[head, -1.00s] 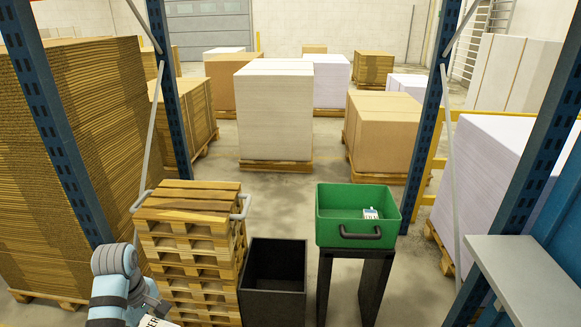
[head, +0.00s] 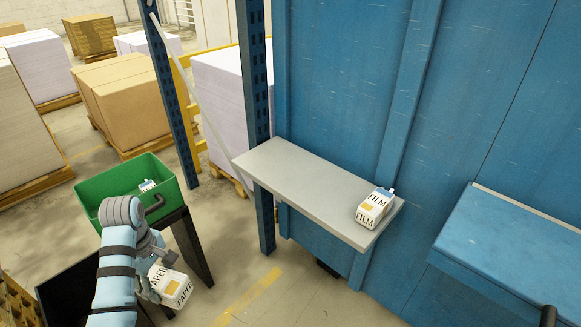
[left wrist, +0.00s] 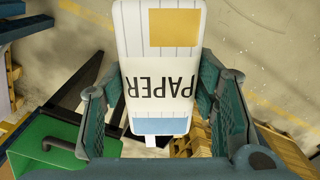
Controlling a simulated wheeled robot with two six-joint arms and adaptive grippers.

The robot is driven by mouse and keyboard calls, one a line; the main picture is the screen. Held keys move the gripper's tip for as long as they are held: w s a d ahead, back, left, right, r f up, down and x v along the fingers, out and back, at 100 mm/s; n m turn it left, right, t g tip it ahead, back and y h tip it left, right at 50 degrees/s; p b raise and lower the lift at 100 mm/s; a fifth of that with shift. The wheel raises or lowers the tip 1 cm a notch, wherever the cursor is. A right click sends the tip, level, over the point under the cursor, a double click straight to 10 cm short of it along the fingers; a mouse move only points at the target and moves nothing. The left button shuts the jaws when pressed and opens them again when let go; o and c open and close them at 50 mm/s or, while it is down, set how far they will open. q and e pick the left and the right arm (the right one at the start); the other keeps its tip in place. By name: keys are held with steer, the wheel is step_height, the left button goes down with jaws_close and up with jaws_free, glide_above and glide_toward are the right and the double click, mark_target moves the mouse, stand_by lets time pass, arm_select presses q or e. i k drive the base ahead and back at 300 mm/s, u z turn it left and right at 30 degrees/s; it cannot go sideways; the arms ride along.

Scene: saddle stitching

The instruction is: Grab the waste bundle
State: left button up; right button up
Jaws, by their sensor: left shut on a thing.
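My left gripper (head: 153,272) is shut on a white bundle marked PAPER (head: 172,287), held above the floor in front of the green bin. In the left wrist view the PAPER bundle (left wrist: 158,80) sits between the two fingers. It has a tan patch and a blue band. Another white bundle, marked FILM (head: 374,208), lies on the right end of the grey shelf (head: 290,180), well apart from my left gripper. A small white and blue bundle (head: 147,185) lies inside the green bin (head: 100,186). My right gripper is not in view.
The green bin stands on a dark stand (head: 192,245), with a black bin (head: 65,290) beside it. A blue rack post (head: 256,120) stands at the shelf's left end. A blue machine surface (head: 510,245) is at the right.

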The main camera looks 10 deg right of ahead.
mark_target(369, 212)
steer(key=z, duration=0.85)
steer(key=i, duration=0.4)
